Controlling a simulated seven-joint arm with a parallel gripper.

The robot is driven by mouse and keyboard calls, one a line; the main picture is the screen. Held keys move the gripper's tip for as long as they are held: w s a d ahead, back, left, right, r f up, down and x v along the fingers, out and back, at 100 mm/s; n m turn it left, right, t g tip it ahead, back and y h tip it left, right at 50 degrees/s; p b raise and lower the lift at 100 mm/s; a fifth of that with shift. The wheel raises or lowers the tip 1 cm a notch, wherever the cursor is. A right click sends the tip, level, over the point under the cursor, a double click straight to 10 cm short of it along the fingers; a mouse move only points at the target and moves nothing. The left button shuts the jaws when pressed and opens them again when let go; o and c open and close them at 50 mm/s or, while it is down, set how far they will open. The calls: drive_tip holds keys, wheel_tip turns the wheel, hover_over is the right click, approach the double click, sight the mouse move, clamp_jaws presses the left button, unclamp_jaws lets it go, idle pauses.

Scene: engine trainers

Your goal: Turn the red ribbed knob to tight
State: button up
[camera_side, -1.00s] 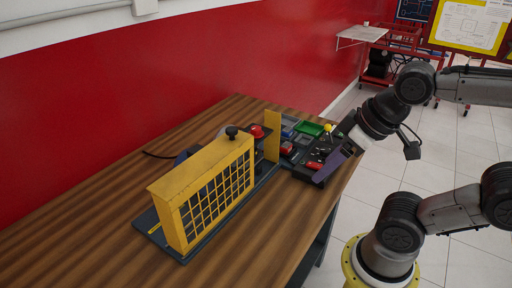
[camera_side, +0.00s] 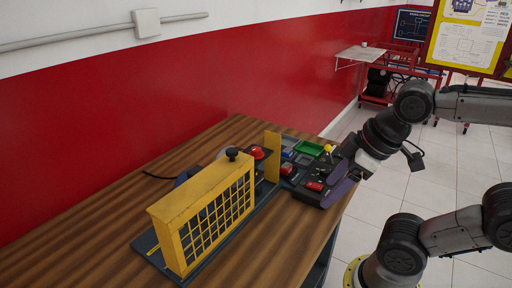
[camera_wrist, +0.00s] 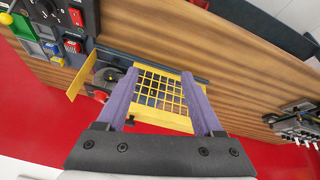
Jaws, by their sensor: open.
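A red round knob (camera_side: 258,152) sits behind the yellow grille housing (camera_side: 198,222), near its right end, beside an upright yellow plate (camera_side: 272,157). Its ribs are too small to make out. In the wrist view a red part (camera_wrist: 100,96), probably this knob, shows just left of the left finger, partly hidden. My gripper (camera_wrist: 159,73) is open and empty, its purple fingers spread, with the yellow grille (camera_wrist: 160,90) in view beyond them. In the side view my gripper (camera_side: 338,176) is over the right end of the trainer, apart from the knob.
A dark control panel with a red switch (camera_side: 315,186), a green tray (camera_side: 309,148) and a yellow-topped lever (camera_side: 328,148) lies under and beside my gripper. A black cap (camera_side: 232,154) rises from the housing. The wooden table (camera_side: 95,235) is clear at the front left.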

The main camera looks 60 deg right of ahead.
drive_tip(key=w+d+r+n+g, duration=0.1)
drive_tip(key=w+r+n, duration=0.4)
drive_tip(key=r+n, duration=0.4)
drive_tip(key=w+d+r+n+g, duration=0.25)
drive_tip(key=w+r+n, duration=0.2)
drive_tip(key=w, duration=0.35)
drive_tip(key=n+g, duration=0.2)
hover_over(256, 149)
wheel_tip(256, 149, down, 5)
drive_tip(key=shift+m, duration=0.25)
wheel_tip(256, 149, down, 14)
drive_tip(key=shift+d, duration=0.1)
clamp_jaws()
